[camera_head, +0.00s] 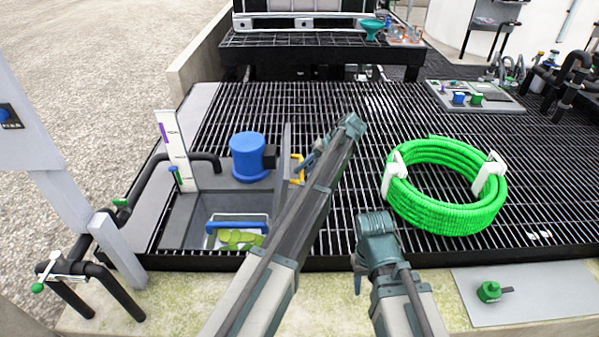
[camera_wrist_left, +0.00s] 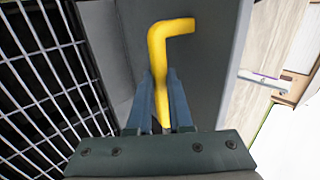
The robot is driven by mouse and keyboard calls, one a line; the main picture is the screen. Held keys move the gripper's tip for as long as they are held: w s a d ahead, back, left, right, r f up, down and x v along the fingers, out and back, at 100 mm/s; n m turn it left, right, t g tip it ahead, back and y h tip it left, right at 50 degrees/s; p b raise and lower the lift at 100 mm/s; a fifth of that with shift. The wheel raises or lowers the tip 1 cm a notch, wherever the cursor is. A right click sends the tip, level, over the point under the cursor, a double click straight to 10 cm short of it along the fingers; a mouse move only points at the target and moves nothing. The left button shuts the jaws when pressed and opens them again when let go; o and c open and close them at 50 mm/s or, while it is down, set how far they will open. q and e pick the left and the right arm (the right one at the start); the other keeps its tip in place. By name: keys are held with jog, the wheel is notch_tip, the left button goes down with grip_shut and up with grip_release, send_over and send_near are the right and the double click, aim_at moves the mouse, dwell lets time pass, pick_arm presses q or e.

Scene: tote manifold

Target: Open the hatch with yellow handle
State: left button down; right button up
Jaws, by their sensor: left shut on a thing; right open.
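The yellow handle (camera_wrist_left: 171,40) sits on a grey hatch panel (camera_wrist_left: 203,75) in the left wrist view. My left gripper (camera_wrist_left: 161,95) has its two blue fingers closed around the lower part of the handle. In the head view the yellow handle (camera_head: 297,166) shows at the right side of the hatch panel (camera_head: 286,142), which stands upright beside an open pit. My left gripper (camera_head: 305,165) is there, partly hidden by my left arm. My right gripper (camera_head: 358,268) is low in the middle, open and apart from the handle; its fingertips are mostly hidden.
The pit (camera_head: 185,222) holds a blue-handled basket (camera_head: 240,219) with green items. A blue motor (camera_head: 249,157) stands behind it. A green hose coil (camera_head: 432,207) lies on the grating at right. A black pipe (camera_head: 148,180) runs at left.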

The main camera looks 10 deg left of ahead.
pick_arm(q)
jog(key=shift+w+d+f, duration=0.1)
jog(key=shift+w+d, duration=0.1)
jog(key=shift+d, duration=0.1)
jog(key=c, duration=0.8)
grip_release()
jog(key=shift+w+d, duration=0.1)
jog(key=shift+c, duration=0.2)
jog(key=p+v, duration=1)
jog(key=v, duration=0.3)
jog(key=shift+r, duration=0.35)
jog(key=shift+d, duration=0.25)
